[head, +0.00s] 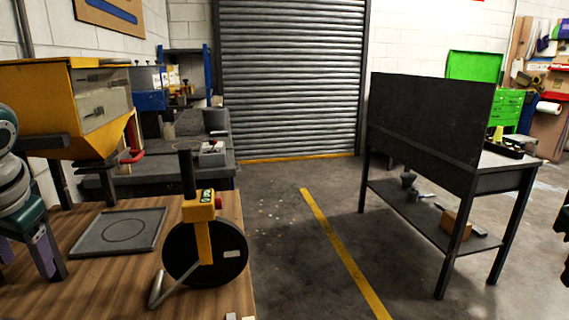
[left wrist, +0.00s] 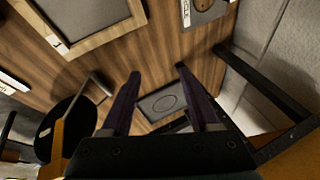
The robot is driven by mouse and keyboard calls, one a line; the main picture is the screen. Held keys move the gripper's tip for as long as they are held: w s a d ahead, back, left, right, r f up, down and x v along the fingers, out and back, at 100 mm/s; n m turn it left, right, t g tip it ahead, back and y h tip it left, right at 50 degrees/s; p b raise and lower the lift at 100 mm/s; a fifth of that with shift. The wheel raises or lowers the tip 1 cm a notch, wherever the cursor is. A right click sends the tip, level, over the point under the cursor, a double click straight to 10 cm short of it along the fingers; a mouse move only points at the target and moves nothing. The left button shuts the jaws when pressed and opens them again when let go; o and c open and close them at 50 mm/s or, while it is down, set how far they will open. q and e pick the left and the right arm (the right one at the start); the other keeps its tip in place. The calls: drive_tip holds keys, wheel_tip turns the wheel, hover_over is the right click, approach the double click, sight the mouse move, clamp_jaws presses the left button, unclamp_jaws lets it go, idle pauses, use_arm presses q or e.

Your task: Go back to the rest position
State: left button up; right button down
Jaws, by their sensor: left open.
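My left gripper (head: 26,256) is at the left edge of the head view, over the wooden bench. Its two purple fingers stand apart with nothing between them. In the left wrist view the open fingers (left wrist: 155,92) point down toward the bench top. The line striper (head: 204,240), with a yellow body, dark upright handle and black wheel, stands on the bench to the right of the gripper, clear of it. It also shows in the left wrist view at the left (left wrist: 70,128).
A grey tray (head: 92,243) with a circle mark lies flat on the wooden bench (head: 60,297). A yellow hopper (head: 88,142) stands behind the gripper. A black table (head: 520,178) with a tall panel stands at right. The floor (head: 283,255) between is clear.

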use_arm(q)
drive_tip(key=s+d+f+m+h, duration=0.2)
drive_tip(key=s+d+f, duration=0.5)
drive_tip(key=s+d, duration=0.35)
use_arm(e)
drive_tip(key=s+a+f+n+y, duration=0.2)
drive_tip(key=s+a+f, duration=0.5)
drive_tip(key=s+a, duration=0.35)
use_arm(q)
drive_tip(key=s+d+r+h, duration=0.1)
drive_tip(key=s+d+r, duration=0.1)
drive_tip(key=s+d, duration=0.35)
drive_tip(key=s+d+r+h, duration=0.1)
drive_tip(key=s+d+h, duration=0.1)
drive_tip(key=s, duration=0.7)
use_arm(e)
drive_tip(key=s+a+r+y, duration=0.1)
drive_tip(key=s+a+r, duration=0.1)
drive_tip(key=s+a, duration=0.35)
drive_tip(key=s+a+r+y, duration=0.1)
drive_tip(key=s+a, duration=0.1)
drive_tip(key=s, duration=0.7)
use_arm(q)
wheel_tip(320, 180, up, 38)
drive_tip(key=p, duration=3.8)
drive_tip(key=shift+w+f, duration=0.2)
drive_tip(key=shift+w, duration=0.15)
use_arm(e)
wheel_tip(320, 180, up, 38)
drive_tip(key=shift+w+d+n, duration=0.3)
